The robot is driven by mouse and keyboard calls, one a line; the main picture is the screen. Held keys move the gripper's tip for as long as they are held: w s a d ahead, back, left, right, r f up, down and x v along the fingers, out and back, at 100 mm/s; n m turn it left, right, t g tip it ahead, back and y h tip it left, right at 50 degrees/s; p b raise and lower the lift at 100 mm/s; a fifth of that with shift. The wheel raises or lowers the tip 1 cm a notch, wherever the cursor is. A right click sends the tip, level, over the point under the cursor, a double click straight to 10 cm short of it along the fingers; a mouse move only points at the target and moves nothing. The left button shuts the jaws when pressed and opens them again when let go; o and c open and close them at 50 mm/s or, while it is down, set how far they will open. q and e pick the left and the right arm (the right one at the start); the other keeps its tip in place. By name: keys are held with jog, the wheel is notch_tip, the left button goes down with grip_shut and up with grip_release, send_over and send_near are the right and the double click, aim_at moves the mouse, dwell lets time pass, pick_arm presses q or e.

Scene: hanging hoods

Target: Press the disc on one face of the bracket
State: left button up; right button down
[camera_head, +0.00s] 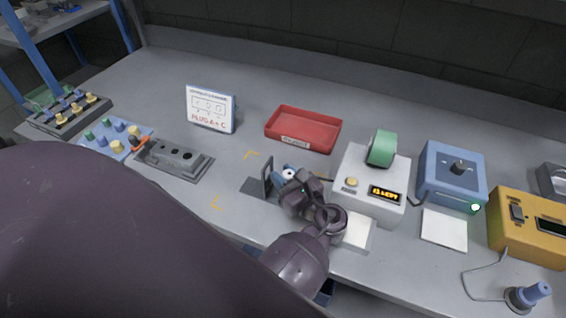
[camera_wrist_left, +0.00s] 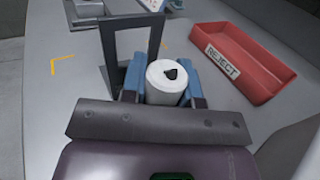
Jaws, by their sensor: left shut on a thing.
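The dark grey bracket (camera_head: 267,178) stands on the bench in the middle, with an upright frame and a flat foot; its frame also shows in the left wrist view (camera_wrist_left: 110,50). A white disc (camera_wrist_left: 162,92), thick and round with a black mark on its face, sits between the blue fingertips of my left gripper (camera_wrist_left: 166,88). In the head view my left gripper (camera_head: 288,176) is shut on the disc (camera_head: 289,172), close beside the right side of the bracket. I cannot tell whether the disc touches the bracket. My right gripper is not in view.
A red reject tray (camera_head: 303,130) lies behind the bracket. A white device with a green roll (camera_head: 382,148) stands close on the right. A grey block with holes (camera_head: 176,158) and a sign card (camera_head: 210,108) are to the left.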

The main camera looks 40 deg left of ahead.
pick_arm(q)
jog(key=shift+r+p, duration=0.75)
jog(key=shift+r, duration=0.15)
jog(key=shift+r+p, duration=1.85)
jog(key=shift+p, duration=0.35)
